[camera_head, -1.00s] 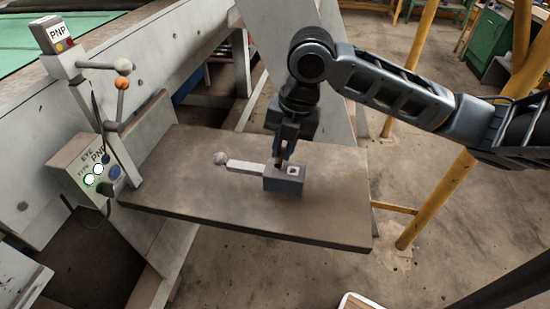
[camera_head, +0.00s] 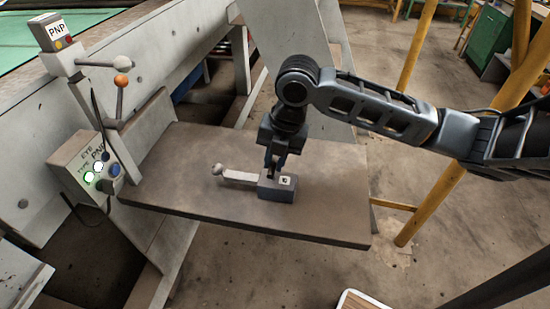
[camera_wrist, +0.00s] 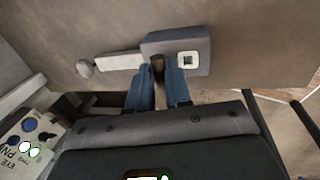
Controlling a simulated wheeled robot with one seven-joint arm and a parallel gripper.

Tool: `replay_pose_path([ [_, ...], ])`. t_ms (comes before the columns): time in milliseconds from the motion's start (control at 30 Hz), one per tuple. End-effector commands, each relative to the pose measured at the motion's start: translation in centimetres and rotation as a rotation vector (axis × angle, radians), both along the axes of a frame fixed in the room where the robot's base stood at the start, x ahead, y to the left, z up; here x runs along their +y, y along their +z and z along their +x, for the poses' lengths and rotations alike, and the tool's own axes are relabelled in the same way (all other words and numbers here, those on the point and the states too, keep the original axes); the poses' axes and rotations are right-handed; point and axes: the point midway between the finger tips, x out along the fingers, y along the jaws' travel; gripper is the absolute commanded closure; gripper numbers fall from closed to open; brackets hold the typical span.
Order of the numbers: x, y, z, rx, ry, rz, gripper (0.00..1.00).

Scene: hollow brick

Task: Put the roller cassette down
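The roller cassette (camera_head: 276,190) is a grey block with a pale bar running left from it to a round knob (camera_head: 217,169). A white square with a dark mark is on its top. My gripper (camera_head: 274,173) points down from above the block. In the wrist view the cassette (camera_wrist: 198,44) has a dark upright post (camera_wrist: 157,66) between my two blue fingers, which close on it from both sides. The block's underside is hidden.
A grey control box (camera_head: 85,170) with lit buttons and a lever post (camera_head: 120,100) stand at the tabletop's left end. Bare tabletop lies around the cassette. Yellow posts (camera_head: 430,205) stand on the floor to the right.

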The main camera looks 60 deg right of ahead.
Motion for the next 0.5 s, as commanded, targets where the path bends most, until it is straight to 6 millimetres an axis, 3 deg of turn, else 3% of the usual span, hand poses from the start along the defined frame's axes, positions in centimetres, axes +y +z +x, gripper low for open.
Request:
replay_pose_path([
  [233, 0.0, 0.05, -0.01, 0.0, 0.0, 0.0, 0.58],
  [500, 0.0, 0.25, -0.01, 0.0, 0.0, 0.0, 0.58],
])
